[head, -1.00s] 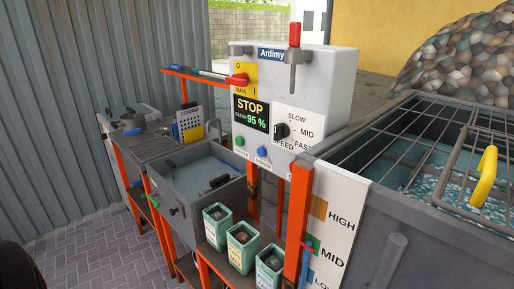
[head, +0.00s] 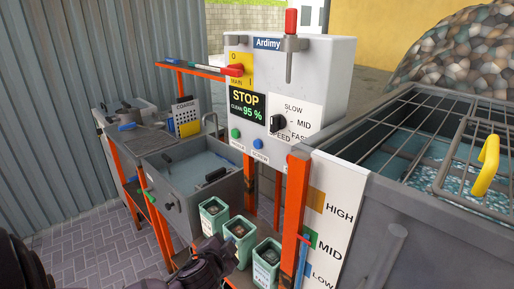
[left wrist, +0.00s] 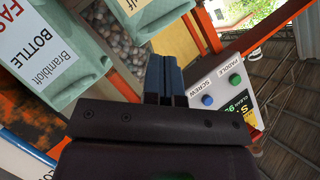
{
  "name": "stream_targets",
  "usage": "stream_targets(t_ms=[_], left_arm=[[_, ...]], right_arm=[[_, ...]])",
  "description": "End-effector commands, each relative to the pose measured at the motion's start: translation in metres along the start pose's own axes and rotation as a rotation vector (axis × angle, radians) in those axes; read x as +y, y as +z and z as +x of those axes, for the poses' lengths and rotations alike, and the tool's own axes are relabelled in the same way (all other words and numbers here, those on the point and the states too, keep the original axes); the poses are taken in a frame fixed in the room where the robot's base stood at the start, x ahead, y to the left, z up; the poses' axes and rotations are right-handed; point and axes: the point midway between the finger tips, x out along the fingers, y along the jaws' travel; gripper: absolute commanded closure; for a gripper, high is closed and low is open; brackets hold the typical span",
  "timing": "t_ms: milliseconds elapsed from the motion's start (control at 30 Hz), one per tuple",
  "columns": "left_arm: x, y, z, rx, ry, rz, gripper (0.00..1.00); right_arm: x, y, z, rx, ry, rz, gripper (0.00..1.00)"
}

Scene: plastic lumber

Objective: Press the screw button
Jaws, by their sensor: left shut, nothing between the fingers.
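The control box (head: 335,75) carries a blue button (head: 258,143) above a SCREW label. A green button (head: 235,133) is to its left, above another label. In the left wrist view the blue button (left wrist: 208,100) labelled SCREW sits beside the green button (left wrist: 235,79) labelled PADDLE. My left gripper (head: 222,252) is low, in front of the green bins and below the blue button, apart from it. Its fingers (left wrist: 165,75) are shut together and empty in the left wrist view. My right gripper is not in view.
Several pale green bins (head: 238,231) stand below the box. A grey water tub (head: 196,178) is at left. An orange post (head: 294,210) and a HIGH/MID/LOW panel (head: 330,220) stand right of the buttons. A large mesh-topped tank (head: 400,195) fills the right.

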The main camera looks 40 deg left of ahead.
Motion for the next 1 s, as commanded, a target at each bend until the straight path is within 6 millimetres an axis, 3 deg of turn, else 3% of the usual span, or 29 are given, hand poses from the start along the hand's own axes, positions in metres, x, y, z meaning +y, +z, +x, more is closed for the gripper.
stream_targets(t_ms=[33,200,400,600,1000], left_arm=[[-0.024,-0.015,0.009,0.018,-0.072,0.040,1.00],[-0.102,-0.061,0.019,0.060,-0.326,0.126,1.00],[-0.162,-0.101,0.012,0.107,-0.545,0.158,1.00],[-0.184,-0.116,0.006,0.126,-0.630,0.162,1.00],[-0.184,-0.117,0.007,0.127,-0.632,0.162,1.00]], right_arm=[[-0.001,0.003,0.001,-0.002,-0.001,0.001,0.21],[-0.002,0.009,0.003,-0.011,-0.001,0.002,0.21],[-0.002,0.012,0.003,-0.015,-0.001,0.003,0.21],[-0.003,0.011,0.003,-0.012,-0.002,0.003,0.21],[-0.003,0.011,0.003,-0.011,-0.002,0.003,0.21]])
